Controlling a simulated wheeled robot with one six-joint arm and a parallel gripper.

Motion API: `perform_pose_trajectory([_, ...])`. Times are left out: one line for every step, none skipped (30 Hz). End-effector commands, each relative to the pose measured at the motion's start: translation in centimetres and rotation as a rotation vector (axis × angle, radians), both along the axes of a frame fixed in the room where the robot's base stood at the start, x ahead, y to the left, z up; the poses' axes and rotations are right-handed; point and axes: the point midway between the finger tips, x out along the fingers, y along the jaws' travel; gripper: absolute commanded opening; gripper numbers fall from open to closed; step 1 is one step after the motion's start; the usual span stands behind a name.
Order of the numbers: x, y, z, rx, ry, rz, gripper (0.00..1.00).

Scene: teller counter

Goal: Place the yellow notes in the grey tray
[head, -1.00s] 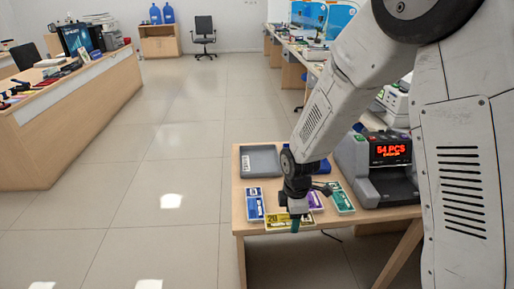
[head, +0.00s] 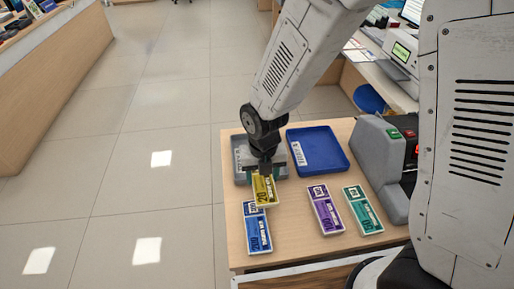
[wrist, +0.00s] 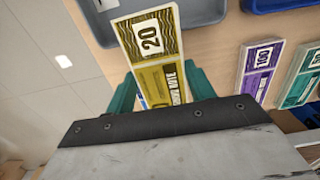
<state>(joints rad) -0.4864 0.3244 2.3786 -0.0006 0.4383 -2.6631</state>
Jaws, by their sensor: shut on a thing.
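The yellow notes (head: 264,190), marked 20, are in my gripper (head: 265,173), which is shut on them near one end. In the wrist view the yellow notes (wrist: 152,55) stick out between the two green fingers (wrist: 160,88). The bundle is held over the near edge of the grey tray (head: 240,165), which is partly hidden behind my gripper. The grey tray's rim also shows at the top of the wrist view (wrist: 190,22). I cannot tell exactly how high the notes are above the table.
A blue tray (head: 318,150) stands right of the grey tray. Blue notes (head: 257,232), purple notes (head: 325,209) and green notes (head: 362,210) lie nearer on the table. A grey counting machine (head: 378,160) stands at the right. Bare table lies between the blue and purple notes.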

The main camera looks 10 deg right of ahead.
Motion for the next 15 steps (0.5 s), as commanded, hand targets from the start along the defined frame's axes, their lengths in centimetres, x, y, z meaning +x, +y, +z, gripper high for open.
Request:
perform_pose_trajectory([1.4,0.0,-0.2,0.0,0.0,-0.003,0.28])
perform_pose_trajectory([2.2,-0.1,-0.3,-0.001,0.001,-0.003,0.28])
perform_pose_trajectory([3.3,-0.1,-0.4,0.0,0.0,-0.004,0.28])
perform_pose_trajectory([4.1,-0.1,-0.5,0.0,0.0,-0.004,0.28])
perform_pose_trajectory([4.9,-0.2,-0.5,0.0,0.0,-0.003,0.28])
perform_pose_trajectory([6.0,-0.3,-0.7,0.0,0.001,-0.004,0.28])
perform_pose_trajectory([6.8,-0.3,-0.7,0.0,0.0,-0.004,0.28])
perform_pose_trajectory([7.6,-0.3,-0.8,0.0,0.0,-0.004,0.28])
perform_pose_trajectory([8.6,-0.4,-0.9,0.0,0.001,-0.004,0.28])
perform_pose_trajectory([9.4,-0.5,-0.9,0.0,0.0,-0.004,0.28])
perform_pose_trajectory([10.0,-0.5,-1.0,0.0,0.0,-0.004,0.28])
perform_pose_trajectory([10.8,-0.6,-1.1,0.0,0.0,-0.004,0.28])
perform_pose_trajectory([11.4,-0.6,-1.1,0.0,0.0,-0.004,0.28])
perform_pose_trajectory([11.8,-0.7,-1.2,0.0,0.001,-0.004,0.28])
perform_pose_trajectory([12.3,-0.7,-1.2,0.0,0.001,-0.004,0.28])
